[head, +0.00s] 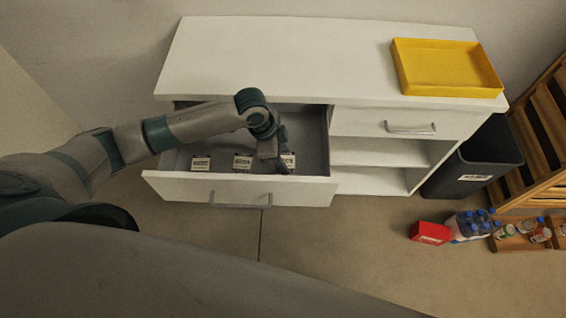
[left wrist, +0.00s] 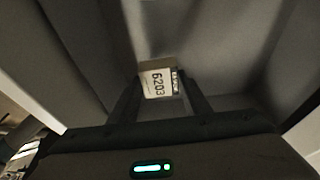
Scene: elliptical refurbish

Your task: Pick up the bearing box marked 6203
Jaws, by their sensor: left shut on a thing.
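The bearing box marked 6203 shows in the left wrist view (left wrist: 157,83), its label sideways between the two fingers. In the head view this small box (head: 288,160) is the rightmost of three in the open drawer (head: 175,188). My left gripper (head: 284,165) reaches down into the drawer and is shut on the box; it also shows in the left wrist view (left wrist: 160,95). The other two boxes, a middle one (head: 242,162) and a left one (head: 201,163), stand apart to the left; their labels are too small to read. My right gripper is not in view.
The white cabinet (head: 290,60) has a yellow tray (head: 445,88) on its top right. A grey bin (head: 478,160), a red box (head: 430,233) and bottles (head: 470,226) stand on the floor to the right. The drawer walls surround my left gripper closely.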

